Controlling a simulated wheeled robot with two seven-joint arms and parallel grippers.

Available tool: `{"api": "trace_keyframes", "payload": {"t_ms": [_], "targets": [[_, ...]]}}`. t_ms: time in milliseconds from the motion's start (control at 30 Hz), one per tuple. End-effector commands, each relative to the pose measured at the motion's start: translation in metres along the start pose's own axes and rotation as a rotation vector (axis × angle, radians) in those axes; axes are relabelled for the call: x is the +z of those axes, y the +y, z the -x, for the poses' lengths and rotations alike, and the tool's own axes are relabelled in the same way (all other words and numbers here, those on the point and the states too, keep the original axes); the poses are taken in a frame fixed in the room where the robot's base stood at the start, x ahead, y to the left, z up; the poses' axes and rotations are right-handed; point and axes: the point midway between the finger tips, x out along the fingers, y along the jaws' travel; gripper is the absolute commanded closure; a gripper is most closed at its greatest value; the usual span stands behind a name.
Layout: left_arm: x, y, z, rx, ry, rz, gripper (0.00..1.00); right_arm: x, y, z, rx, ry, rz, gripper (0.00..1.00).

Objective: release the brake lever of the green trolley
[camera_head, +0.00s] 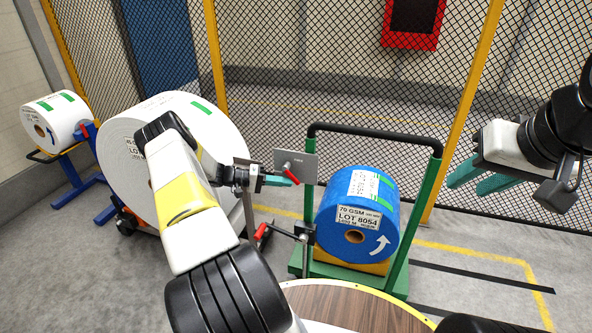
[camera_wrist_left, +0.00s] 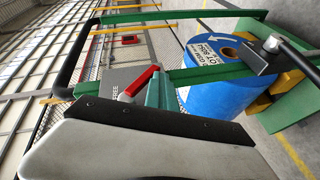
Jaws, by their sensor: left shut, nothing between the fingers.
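The green trolley (camera_head: 434,190) has a black top handle bar and carries a blue roll (camera_head: 335,228). A grey plate (camera_head: 309,167) at its left post bears a red brake lever (camera_head: 293,178), which slants down to the right. My left gripper (camera_head: 285,180) is shut and empty, its teal tips close beside the lever. In the left wrist view the lever (camera_wrist_left: 138,83) shows beside the teal fingertips (camera_wrist_left: 160,92), with FREE on the plate (camera_wrist_left: 116,80); whether they touch I cannot tell. My right gripper (camera_head: 480,178) is open and empty, off to the right.
A second red-tipped handle (camera_head: 263,231) on a rod sits low, left of the blue roll. A large white roll (camera_head: 222,130) stands behind my left arm. A smaller white roll (camera_head: 55,118) rests on a blue stand. A round wooden top (camera_head: 345,308) is in front; mesh fencing is behind.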

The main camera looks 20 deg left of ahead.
Motion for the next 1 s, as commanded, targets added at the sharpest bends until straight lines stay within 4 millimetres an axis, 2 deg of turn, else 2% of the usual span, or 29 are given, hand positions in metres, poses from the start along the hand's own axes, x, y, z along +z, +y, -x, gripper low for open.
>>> {"api": "trace_keyframes", "payload": {"t_ms": [400,700,1000], "targets": [[0.005,0.008,-0.016,0.361,0.082,0.15,1.0,0.0,0.0,0.0,0.0,0.0,0.0,0.64],[0.006,0.017,-0.023,0.57,0.127,0.235,1.0,0.0,0.0,0.0,0.0,0.0,0.0,0.64],[0.006,0.023,-0.026,0.598,0.132,0.248,1.0,0.0,0.0,0.0,0.0,0.0,0.0,0.64]]}}
